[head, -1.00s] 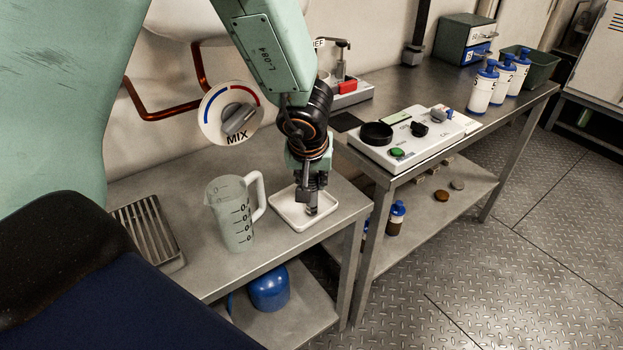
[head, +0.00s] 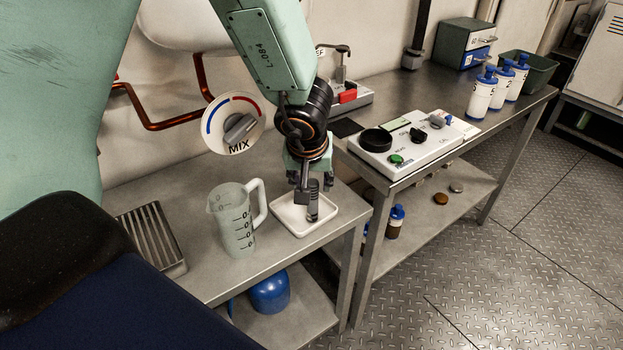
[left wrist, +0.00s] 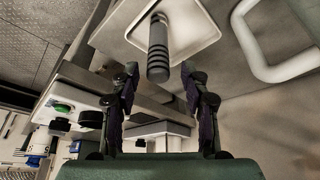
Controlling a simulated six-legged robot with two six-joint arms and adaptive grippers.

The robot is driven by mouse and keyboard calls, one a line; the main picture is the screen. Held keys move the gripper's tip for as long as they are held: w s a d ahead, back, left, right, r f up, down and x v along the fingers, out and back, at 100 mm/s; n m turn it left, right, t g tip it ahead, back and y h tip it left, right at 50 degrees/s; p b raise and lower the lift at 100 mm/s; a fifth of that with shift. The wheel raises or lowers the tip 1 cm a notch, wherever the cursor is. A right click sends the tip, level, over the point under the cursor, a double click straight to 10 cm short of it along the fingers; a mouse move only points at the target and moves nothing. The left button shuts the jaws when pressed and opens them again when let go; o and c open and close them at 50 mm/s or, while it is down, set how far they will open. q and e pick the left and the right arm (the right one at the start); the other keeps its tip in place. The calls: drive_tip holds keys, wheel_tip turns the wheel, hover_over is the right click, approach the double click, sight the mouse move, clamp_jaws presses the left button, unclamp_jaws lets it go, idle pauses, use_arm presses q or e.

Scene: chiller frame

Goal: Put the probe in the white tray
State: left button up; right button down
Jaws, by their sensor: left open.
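The probe (head: 313,204) is a dark grey ribbed cylinder. It stands roughly upright in the white tray (head: 285,222), a shallow square dish on the near bench. My left gripper (head: 315,186) is above the tray at the probe's upper end, with its jaws open. In the left wrist view the probe (left wrist: 158,48) shows against the tray (left wrist: 195,38), its near end close to the gap between the open fingertips (left wrist: 160,74). I cannot tell whether a finger touches it. My right gripper is not in view.
A measuring jug (head: 234,222) stands just left of the tray, and a slotted metal drain (head: 152,238) lies farther left. A white control box (head: 415,140) is on the adjoining bench to the right. A mixer dial (head: 235,125) is on the wall behind.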

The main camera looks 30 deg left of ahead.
use_arm(q)
drive_tip(key=p+v, duration=0.6)
drive_tip(key=v, duration=0.3)
drive_tip(key=shift+r, duration=0.2)
drive_tip(key=shift+s, duration=0.1)
